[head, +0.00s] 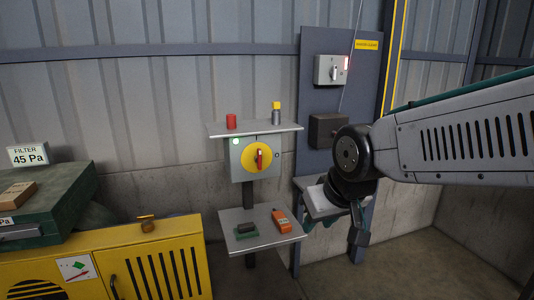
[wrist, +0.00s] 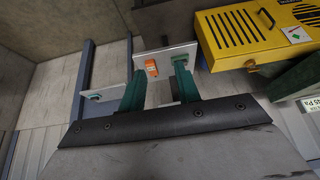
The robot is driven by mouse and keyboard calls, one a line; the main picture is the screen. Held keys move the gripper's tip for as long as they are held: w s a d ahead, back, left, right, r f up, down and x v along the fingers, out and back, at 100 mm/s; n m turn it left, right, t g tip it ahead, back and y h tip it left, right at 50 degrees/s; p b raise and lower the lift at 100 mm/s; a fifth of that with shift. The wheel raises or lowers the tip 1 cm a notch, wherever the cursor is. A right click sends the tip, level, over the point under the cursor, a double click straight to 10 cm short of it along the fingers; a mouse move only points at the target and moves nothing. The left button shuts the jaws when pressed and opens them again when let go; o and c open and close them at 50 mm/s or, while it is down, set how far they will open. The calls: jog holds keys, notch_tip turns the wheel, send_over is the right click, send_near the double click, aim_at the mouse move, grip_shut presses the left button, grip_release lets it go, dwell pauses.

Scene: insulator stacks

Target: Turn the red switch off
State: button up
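The red switch (head: 260,157) is a red handle, roughly upright, on a round yellow plate on the front of a grey box (head: 240,172). A small green light (head: 236,141) glows at the box's upper left. My gripper (head: 333,238) hangs to the right of the switch and lower than it, apart from it, pointing downward. Its two teal fingers stand well apart with nothing held in the wrist view (wrist: 160,72). The red switch cannot be made out in the wrist view.
A red cylinder (head: 231,121) and a yellow-topped one (head: 276,113) stand on the shelf above the box. The lower shelf holds an orange device (head: 281,221) and a dark green block (head: 246,230). A yellow cabinet (head: 190,243) stands left. A blue panel (head: 363,85) bears another switch box (head: 328,70).

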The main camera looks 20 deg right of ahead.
jog(key=w+a+t, duration=0.1)
jog(key=w+t, duration=0.5)
jog(key=w, duration=1)
jog(key=t, duration=0.6)
send_near(260, 153)
jog(key=w, duration=0.9)
jog(key=shift+w+f, duration=0.1)
jog(key=shift+f, duration=0.1)
grip_shut()
